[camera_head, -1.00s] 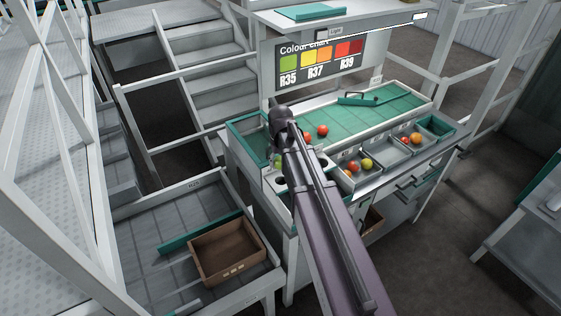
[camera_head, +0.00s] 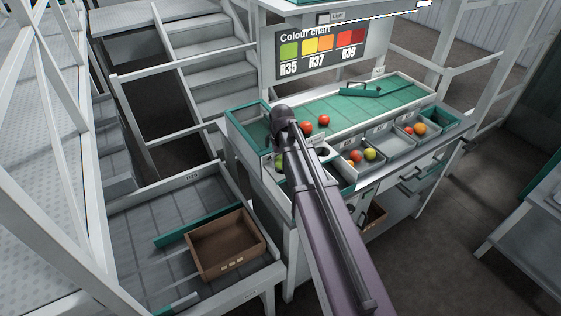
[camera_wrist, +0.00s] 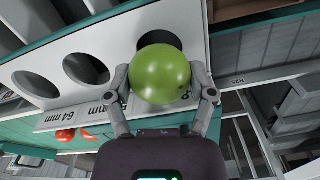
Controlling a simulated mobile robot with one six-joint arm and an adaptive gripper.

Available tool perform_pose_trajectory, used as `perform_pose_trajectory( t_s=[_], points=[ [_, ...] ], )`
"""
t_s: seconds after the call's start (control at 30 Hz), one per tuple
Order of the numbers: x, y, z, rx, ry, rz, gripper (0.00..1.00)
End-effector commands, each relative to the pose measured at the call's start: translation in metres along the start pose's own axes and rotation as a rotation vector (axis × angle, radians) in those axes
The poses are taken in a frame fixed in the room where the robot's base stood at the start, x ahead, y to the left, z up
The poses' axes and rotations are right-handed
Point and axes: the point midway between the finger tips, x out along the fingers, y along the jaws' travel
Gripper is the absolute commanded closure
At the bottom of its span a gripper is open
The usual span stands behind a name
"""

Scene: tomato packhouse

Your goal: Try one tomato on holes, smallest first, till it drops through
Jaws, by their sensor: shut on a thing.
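A green tomato (camera_wrist: 160,75) is held between the two fingers of my gripper (camera_wrist: 163,92) in the wrist view. It is in front of a white hole plate (camera_wrist: 115,45) and partly covers a dark hole (camera_wrist: 152,40). Two other round holes, a middle one (camera_wrist: 86,69) and an end one (camera_wrist: 36,84), lie to its left. A "64 mm" label is by the end hole; the tomato and a finger partly cover the other labels. I cannot tell whether the tomato touches the plate. In the head view my arm hides the gripper; a green tomato (camera_head: 279,161) shows beside it.
Red tomatoes (camera_head: 323,120) lie on the green sorting surface (camera_head: 350,108). Grey bins (camera_head: 397,147) along the bench front hold several tomatoes. A colour chart (camera_head: 320,52) stands behind. A brown crate (camera_head: 228,270) sits on the lower left table.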

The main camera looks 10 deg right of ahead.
Motion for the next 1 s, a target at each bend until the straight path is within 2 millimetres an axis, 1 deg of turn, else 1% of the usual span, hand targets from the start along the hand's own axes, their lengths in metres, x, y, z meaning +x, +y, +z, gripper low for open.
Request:
perform_pose_trajectory(
  t_s=[0.03,0.2,0.93,0.97,1.0],
  points=[
    [0.0045,0.0001,0.0,0.0,0.0,0.0,0.52],
    [0.0079,0.0004,0.0,0.001,0.0,0.0,0.52],
    [0.008,0.0016,-0.0006,0.002,0.0,0.0,0.52],
    [0.008,0.0016,-0.0006,0.002,0.0,0.0,0.2],
    [0.008,0.0017,-0.0006,0.002,0.0,0.0,0.08]
  ],
)
